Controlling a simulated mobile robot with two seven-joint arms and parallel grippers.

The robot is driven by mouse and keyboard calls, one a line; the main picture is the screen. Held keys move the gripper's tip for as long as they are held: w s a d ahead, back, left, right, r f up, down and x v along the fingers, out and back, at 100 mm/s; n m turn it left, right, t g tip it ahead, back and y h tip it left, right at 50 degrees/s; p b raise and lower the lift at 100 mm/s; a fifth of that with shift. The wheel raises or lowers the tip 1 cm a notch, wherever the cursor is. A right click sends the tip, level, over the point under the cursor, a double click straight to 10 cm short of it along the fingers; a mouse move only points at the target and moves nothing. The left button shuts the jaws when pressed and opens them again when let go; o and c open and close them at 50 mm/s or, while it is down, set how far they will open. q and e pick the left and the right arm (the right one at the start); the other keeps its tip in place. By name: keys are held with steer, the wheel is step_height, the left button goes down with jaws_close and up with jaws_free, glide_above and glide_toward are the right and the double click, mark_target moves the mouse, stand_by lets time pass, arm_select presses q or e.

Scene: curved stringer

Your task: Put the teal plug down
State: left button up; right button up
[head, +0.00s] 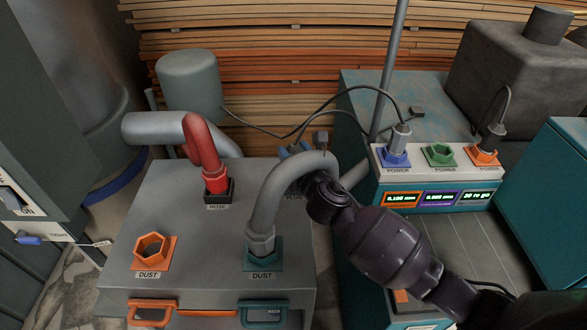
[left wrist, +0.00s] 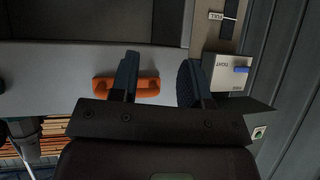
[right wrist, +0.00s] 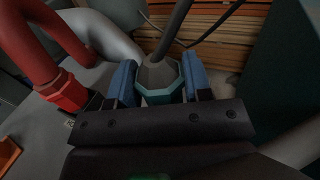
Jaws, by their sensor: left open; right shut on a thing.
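The teal plug (right wrist: 160,75) has a grey faceted body, a teal rim and a dark cable rising from it. My right gripper (right wrist: 160,82) is shut on it, one blue finger on each side. In the head view my right gripper (head: 300,153) reaches behind the grey hose, and the grey plug end (head: 320,140) shows just above it. What lies under the plug is hidden. In the left wrist view my left gripper (left wrist: 160,75) is open and empty, with an orange handle (left wrist: 125,87) visible past its fingers.
A grey hose stands in the teal dust socket (head: 262,252); the orange dust socket (head: 150,250) is empty. A red hose (head: 205,155) stands in the hose socket. On the power panel, the green socket (head: 439,155) is empty; the blue (head: 395,156) and orange (head: 484,157) sockets hold plugs.

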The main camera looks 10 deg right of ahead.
steer(key=shift+f, duration=0.5)
step_height(320, 180, down, 4)
steer(key=shift+r+b, duration=0.15)
steer(key=shift+b, duration=0.7)
steer(key=shift+r, duration=0.15)
steer(key=shift+f, duration=0.2)
steer(key=o, duration=1)
steer(key=shift+r, duration=0.1)
